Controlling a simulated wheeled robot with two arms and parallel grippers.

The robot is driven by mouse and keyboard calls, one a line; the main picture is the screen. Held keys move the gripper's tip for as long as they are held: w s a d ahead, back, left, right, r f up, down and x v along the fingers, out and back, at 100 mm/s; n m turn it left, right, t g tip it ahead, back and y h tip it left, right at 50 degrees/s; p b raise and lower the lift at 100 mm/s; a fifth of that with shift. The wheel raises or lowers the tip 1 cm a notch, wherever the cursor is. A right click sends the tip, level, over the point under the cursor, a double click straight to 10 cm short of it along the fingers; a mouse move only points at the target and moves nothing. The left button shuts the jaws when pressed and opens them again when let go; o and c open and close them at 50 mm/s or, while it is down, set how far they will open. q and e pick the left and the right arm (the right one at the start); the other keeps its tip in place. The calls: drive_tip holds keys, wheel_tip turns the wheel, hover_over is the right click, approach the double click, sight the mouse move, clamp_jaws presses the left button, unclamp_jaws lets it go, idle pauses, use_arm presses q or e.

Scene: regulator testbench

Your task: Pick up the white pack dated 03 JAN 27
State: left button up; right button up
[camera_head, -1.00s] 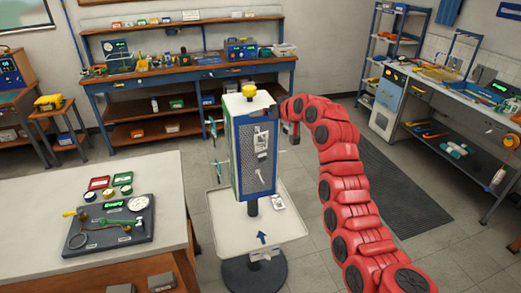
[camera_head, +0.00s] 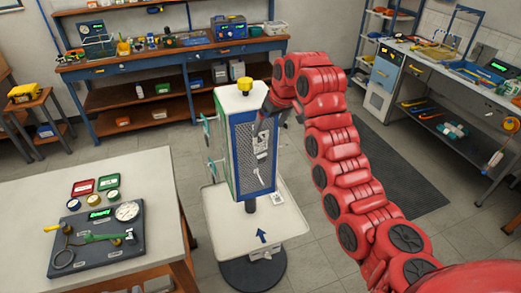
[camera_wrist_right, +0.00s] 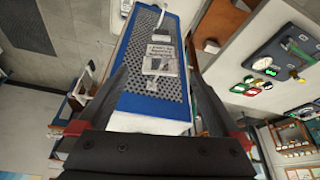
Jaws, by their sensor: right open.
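A white and blue stand (camera_head: 233,110) with a perforated grey side panel is in the middle of the head view. Small pale packs (camera_head: 260,145) hang on that panel, and the right wrist view shows a pale pack with printed text (camera_wrist_right: 160,62) on it. Another small white pack (camera_head: 277,198) lies on the stand's tray. I cannot read a date on any pack. My left gripper is out of view.
The stand's white tray (camera_head: 222,228) bears a blue arrow. A pale table (camera_head: 150,190) with a gauge board (camera_head: 97,240) is at left. Workbenches stand at the back and right. Grey floor lies open around the stand.

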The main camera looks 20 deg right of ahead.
sight(261, 143)
drive_tip(key=x, duration=0.5)
drive_tip(key=shift+s, duration=0.15)
drive_tip(key=shift+f+b, duration=0.3)
drive_tip(key=shift+b, duration=0.25)
drive_tip(key=shift+w+f+b, duration=0.5)
drive_tip(key=shift+b, duration=0.15)
drive_tip(key=shift+a+f+p, duration=0.15)
drive_tip(key=shift+p, duration=0.3)
drive_tip(key=p+x, duration=0.3)
drive_tip(key=x, duration=0.1)
drive_tip(key=shift+a+f, duration=0.1)
drive_tip(key=shift+f, duration=0.2)
drive_tip(key=shift+w+f, duration=0.1)
drive_tip(key=c, duration=1.3)
drive_tip(key=shift+r, duration=0.25)
